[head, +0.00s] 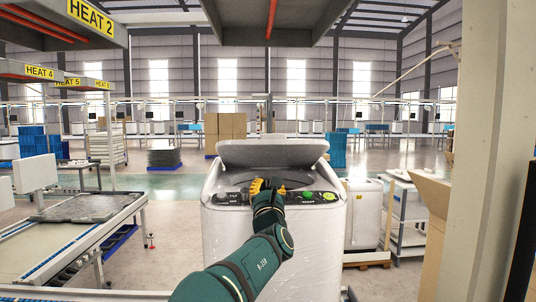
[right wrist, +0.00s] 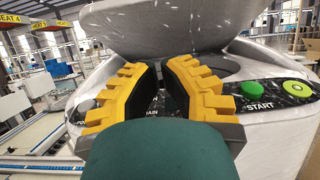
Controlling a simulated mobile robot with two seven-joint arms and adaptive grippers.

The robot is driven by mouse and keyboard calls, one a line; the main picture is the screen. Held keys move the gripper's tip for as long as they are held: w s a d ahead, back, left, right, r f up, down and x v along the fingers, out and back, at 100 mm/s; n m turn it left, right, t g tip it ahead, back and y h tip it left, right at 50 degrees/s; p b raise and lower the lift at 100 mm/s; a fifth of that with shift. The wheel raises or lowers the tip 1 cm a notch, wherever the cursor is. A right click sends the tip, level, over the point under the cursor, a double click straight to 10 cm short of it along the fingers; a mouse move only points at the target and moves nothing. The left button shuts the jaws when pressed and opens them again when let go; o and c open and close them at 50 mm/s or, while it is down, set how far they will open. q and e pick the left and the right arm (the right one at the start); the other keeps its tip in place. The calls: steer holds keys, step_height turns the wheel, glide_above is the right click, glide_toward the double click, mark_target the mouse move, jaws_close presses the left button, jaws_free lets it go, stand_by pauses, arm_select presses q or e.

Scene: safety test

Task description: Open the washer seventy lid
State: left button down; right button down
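The white washer (head: 275,240) stands straight ahead, with a dark control panel along its front top edge. Its grey lid (head: 272,153) is raised and tilted up at the back, with the dark drum opening (head: 292,183) showing below it. The lid (right wrist: 170,25) also fills the top of the right wrist view. My right gripper (head: 265,184) is at the front rim, over the panel and below the lid. In the right wrist view its yellow fingers (right wrist: 161,75) are apart with nothing seen between them. Contact with the washer cannot be told. My left gripper is not in view.
A green START button (right wrist: 252,90) is right of the gripper. A conveyor (head: 70,235) lies at left. A cart (head: 405,215) and cardboard box (head: 433,195) are at right, near a beige post (head: 487,150). Open floor shows between conveyor and washer.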

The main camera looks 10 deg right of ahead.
steer(key=p, duration=0.2)
glide_toward(265, 147)
steer(key=w, duration=0.1)
steer(key=w+f, duration=0.1)
steer(key=w, duration=0.1)
steer(key=w+d, duration=0.1)
steer(key=shift+w+f, duration=0.2)
steer(key=shift+w, duration=0.1)
steer(key=shift+w+r+p, duration=0.15)
steer(key=shift+w+r, duration=0.1)
steer(key=shift+r, duration=0.3)
steer(key=shift+w+r+p, duration=0.15)
steer(key=shift+w+r, duration=0.1)
steer(key=shift+r, duration=0.35)
steer(key=shift+w+d+r, duration=0.1)
steer(key=shift+w+r, duration=0.05)
steer(key=shift+r, duration=0.4)
steer(key=shift+w, duration=0.15)
steer(key=shift+r, duration=0.1)
